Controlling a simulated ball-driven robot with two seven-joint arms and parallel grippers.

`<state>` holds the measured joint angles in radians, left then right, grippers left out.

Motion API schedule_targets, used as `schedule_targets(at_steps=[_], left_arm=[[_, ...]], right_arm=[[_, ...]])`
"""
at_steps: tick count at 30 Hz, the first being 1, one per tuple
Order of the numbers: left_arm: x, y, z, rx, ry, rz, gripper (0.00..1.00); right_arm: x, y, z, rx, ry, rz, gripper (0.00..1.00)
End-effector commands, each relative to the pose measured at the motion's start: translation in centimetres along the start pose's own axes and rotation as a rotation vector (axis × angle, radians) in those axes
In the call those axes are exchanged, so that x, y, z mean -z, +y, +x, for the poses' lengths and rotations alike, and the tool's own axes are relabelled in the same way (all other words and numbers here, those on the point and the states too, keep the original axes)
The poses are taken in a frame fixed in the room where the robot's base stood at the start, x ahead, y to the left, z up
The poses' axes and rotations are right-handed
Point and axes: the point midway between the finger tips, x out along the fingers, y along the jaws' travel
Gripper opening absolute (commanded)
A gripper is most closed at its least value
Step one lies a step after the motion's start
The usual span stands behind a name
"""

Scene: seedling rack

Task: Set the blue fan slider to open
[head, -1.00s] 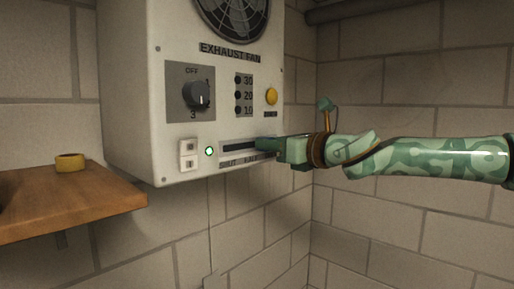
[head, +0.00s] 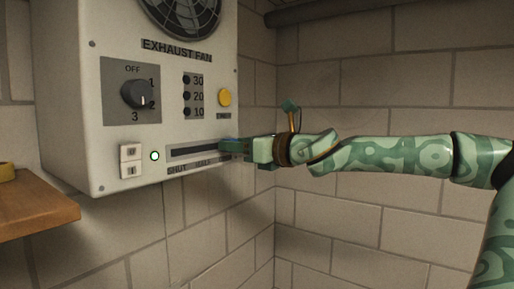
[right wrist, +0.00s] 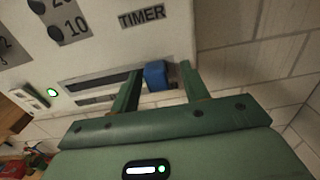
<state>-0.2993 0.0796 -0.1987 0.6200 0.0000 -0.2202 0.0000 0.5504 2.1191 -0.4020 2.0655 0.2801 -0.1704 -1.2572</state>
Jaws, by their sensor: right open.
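The blue fan slider (right wrist: 155,75) shows in the right wrist view at the right end of its dark slot (right wrist: 95,83). In the head view the slot (head: 195,150) runs along the bottom of the white exhaust fan box, with SHUT at its left and a half label at its middle. The label under the right end is hidden by my gripper. My right gripper (head: 230,147) is open, with one finger on each side of the slider; gaps show beside it in the wrist view. My left gripper is not in view.
The exhaust fan box (head: 75,110) also carries a dial (head: 134,94), a yellow timer button (head: 225,97), a switch (head: 131,161) and a lit green lamp (head: 155,156). A wooden shelf (head: 40,205) juts out at lower left. Space below the box is clear.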

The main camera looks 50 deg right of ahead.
Motion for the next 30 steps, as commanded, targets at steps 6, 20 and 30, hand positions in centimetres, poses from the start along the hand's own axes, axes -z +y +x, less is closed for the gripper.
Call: schedule_targets(at_steps=[6, 20, 30], left_arm=[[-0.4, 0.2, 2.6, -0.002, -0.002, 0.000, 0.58], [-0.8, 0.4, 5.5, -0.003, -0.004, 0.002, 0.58], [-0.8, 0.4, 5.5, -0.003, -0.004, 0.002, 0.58]], right_arm=[[0.4, -0.1, -4.2, 0.005, -0.005, -0.007, 0.45], [-0.1, -0.2, -14.8, 0.003, -0.004, 0.000, 0.45], [0.1, -0.3, -15.9, 0.002, 0.001, 0.002, 0.45]])
